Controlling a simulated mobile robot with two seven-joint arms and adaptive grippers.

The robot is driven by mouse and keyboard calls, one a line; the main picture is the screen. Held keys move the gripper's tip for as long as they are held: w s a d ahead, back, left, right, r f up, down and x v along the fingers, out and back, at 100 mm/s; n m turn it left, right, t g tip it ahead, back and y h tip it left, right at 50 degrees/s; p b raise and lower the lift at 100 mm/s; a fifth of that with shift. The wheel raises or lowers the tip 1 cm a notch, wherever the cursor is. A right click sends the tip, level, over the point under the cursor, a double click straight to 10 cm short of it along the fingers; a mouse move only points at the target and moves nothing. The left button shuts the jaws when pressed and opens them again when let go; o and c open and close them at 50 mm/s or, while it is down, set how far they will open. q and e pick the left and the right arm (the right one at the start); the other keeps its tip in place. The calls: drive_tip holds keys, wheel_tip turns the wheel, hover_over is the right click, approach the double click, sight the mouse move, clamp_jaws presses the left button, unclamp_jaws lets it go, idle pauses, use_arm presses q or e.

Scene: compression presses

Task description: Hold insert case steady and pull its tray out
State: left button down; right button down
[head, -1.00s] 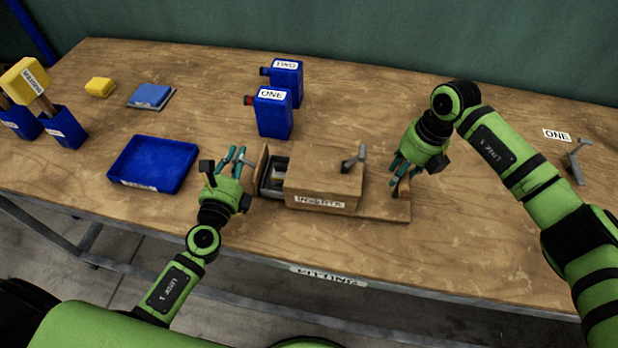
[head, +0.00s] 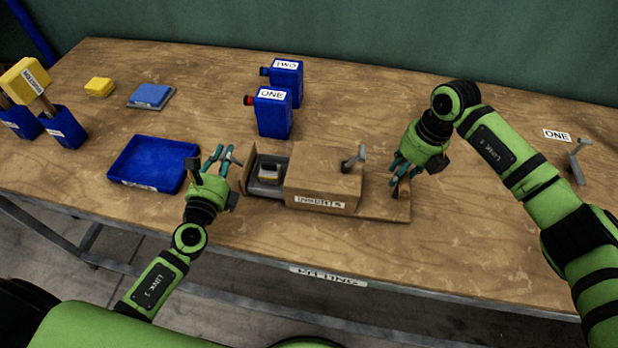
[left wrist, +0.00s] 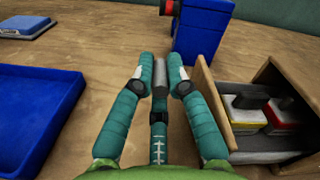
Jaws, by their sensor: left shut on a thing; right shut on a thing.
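The insert case (head: 325,178) is a wooden box with a label on its front, lying on the bench in the head view. Its tray (head: 250,163) sticks out of the left end, with a wooden front panel. In the left wrist view, the tray (left wrist: 207,105) holds dark-topped inserts with yellow and red bands (left wrist: 283,115). My left gripper (head: 226,158) is shut on the tray's grey handle (left wrist: 160,77), left of the panel. My right gripper (head: 396,172) is shut on an upright wooden tab (head: 404,188) at the case's right end; its fingers partly hide the tab.
A blue tray (head: 152,163) lies close to the left of my left gripper. Blue presses labelled ONE (head: 273,115) and TWO (head: 287,78) stand behind the case. A grey lever (head: 354,158) stands at the case. The bench front edge is near.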

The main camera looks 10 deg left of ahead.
use_arm(q)
drive_tip(key=shift+a+r, duration=0.2)
drive_tip(key=shift+a, duration=1.9)
use_arm(e)
drive_tip(key=shift+d+f, duration=0.15)
use_arm(q)
drive_tip(key=c, duration=1.2)
unclamp_jaws()
drive_tip(key=shift+s, duration=0.1)
drive_tip(key=shift+o, duration=0.2)
drive_tip(key=shift+f, duration=0.1)
drive_tip(key=shift+s+d+f, duration=0.1)
drive_tip(key=shift+s+d, duration=0.05)
drive_tip(key=shift+s, duration=0.35)
drive_tip(key=s, duration=1.1)
drive_tip(key=shift+d, duration=0.25)
